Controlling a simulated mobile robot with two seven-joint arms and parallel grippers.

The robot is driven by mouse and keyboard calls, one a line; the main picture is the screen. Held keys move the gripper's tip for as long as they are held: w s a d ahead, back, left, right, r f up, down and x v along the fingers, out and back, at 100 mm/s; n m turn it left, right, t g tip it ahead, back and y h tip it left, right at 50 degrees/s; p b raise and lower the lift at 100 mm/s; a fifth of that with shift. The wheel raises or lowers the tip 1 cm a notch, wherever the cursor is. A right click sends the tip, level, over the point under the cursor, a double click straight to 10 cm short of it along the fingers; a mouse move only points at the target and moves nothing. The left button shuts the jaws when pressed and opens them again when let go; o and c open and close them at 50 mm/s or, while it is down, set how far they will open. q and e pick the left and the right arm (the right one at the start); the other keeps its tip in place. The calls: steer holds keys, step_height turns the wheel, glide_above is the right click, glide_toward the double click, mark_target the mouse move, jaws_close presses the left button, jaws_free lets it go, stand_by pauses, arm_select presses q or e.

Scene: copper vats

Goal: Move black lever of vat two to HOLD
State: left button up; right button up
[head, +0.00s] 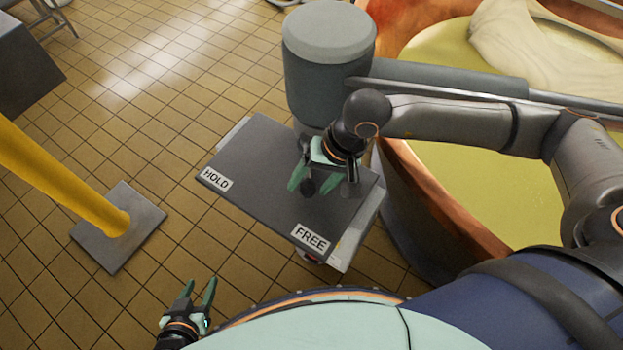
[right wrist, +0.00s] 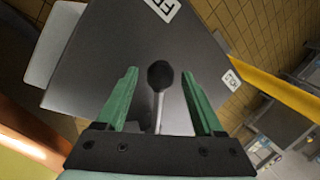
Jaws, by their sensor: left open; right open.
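The black lever (head: 307,186) stands up from a dark grey panel (head: 262,150) beside the copper vat (head: 430,215). The panel has a HOLD label (head: 216,179) at its left end and a FREE label (head: 310,237) at its near right end. My right gripper (head: 310,185) is open over the panel, with its fingers around the lever. In the right wrist view the lever's round black knob (right wrist: 160,74) and thin metal rod lie between the two green fingers, apart from both. My left gripper (head: 202,292) is open and empty near the bottom edge, away from the panel.
A grey cylindrical motor (head: 327,75) stands behind the panel. A grey beam (head: 450,80) runs from it over the vat, which holds yellowish liquid. A yellow post (head: 70,180) on a square base stands at the left. The tiled floor between is clear.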

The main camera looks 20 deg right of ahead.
steer(key=shift+c, duration=0.3)
jaws_close()
stand_by(1.1)
